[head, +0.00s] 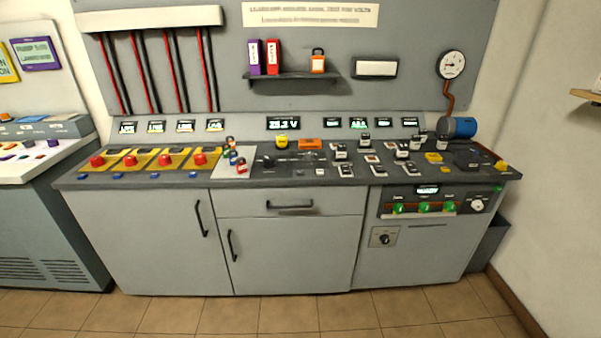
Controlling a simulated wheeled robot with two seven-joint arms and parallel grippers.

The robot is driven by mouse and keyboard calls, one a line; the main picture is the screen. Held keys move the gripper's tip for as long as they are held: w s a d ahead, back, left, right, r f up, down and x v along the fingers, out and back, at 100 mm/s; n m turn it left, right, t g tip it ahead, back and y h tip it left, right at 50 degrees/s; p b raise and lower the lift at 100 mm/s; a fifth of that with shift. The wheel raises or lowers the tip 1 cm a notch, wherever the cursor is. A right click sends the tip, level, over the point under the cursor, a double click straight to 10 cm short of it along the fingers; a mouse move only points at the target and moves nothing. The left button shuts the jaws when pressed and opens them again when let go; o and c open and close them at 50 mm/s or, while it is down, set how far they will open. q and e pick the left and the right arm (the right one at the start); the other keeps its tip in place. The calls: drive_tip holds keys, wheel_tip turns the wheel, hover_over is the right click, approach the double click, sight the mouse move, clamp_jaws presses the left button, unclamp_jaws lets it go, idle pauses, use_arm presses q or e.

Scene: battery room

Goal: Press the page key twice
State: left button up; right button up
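A grey control desk (290,205) stands across the middle of the head view, with many small keys and switches on its dark top. The page key cannot be told apart, as the labels are too small to read. White-and-dark keys (346,170) cluster right of centre on the top. Behind them are small lit displays, including one reading about 25.3 V (283,124) and a green-lit one (358,124). Neither of my grippers shows in the head view.
Red knobs on yellow plates (131,160) line the desk's left. A shelf (291,76) with purple and red binders hangs above. Another desk (40,210) is at far left. The tiled floor (280,312) in front is clear.

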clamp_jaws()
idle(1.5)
